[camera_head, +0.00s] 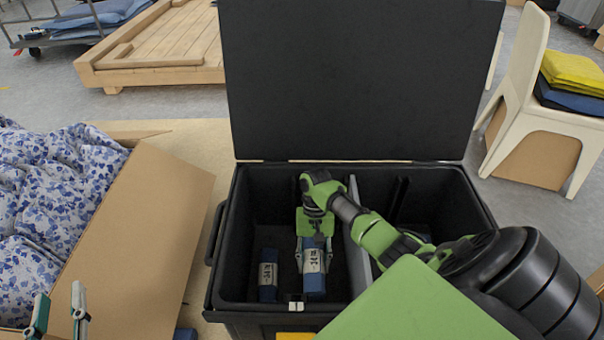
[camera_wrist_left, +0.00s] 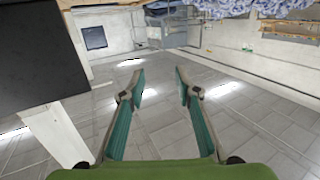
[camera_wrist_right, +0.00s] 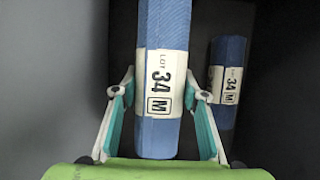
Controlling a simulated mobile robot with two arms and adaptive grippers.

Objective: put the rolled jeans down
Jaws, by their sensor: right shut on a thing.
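My right gripper (camera_head: 313,255) reaches down into the open black box (camera_head: 226,243) and is shut on a blue jeans roll (camera_head: 314,286) with a white label band. In the right wrist view the held roll (camera_wrist_right: 161,120) lies between the two fingers, its label reading LOT 34 M. A second, similar blue roll (camera_head: 267,280) is in the same compartment to the left, and it also shows in the right wrist view (camera_wrist_right: 222,108). Whether the held roll touches the box floor I cannot tell. My left gripper (camera_head: 62,305) is open and empty at the lower left, outside the box.
The box's lid (camera_head: 360,80) stands open behind it. A grey divider (camera_head: 358,235) is right of the held roll. A cardboard box (camera_head: 145,240) with blue-and-white patterned cloth (camera_head: 50,190) stands at left. A white chair (camera_head: 525,100) with folded cloths is at right.

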